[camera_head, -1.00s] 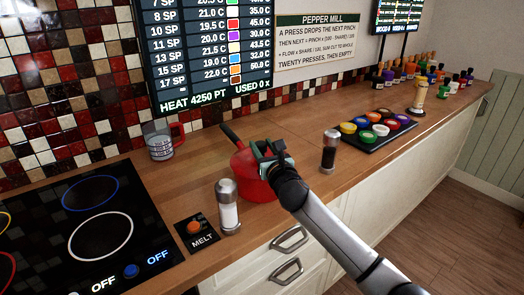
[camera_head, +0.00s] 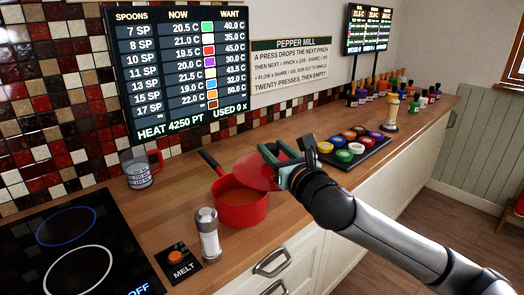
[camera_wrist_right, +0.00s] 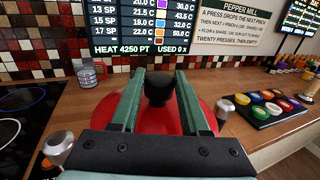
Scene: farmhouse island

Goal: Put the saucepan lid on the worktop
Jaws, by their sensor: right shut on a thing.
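The red saucepan (camera_head: 240,212) stands uncovered on the wooden worktop (camera_head: 160,215), its dark handle pointing up and left and its brownish-red inside showing. The red saucepan lid (camera_head: 256,172) is held in the air, above and to the right of the pan's opening. My right gripper (camera_head: 278,155) is shut on the lid's black knob. In the right wrist view, the gripper's green fingers (camera_wrist_right: 158,88) stand either side of the knob, and the red lid (camera_wrist_right: 150,122) spreads below them. The left gripper is not in view.
A silver-topped shaker (camera_head: 208,234) and the melt button (camera_head: 177,260) stand close in front of the pan. A glass mug (camera_head: 138,170) is behind left; the hob (camera_head: 75,250) is at left. A tray of coloured pots (camera_head: 350,146) lies right. Worktop behind the pan is clear.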

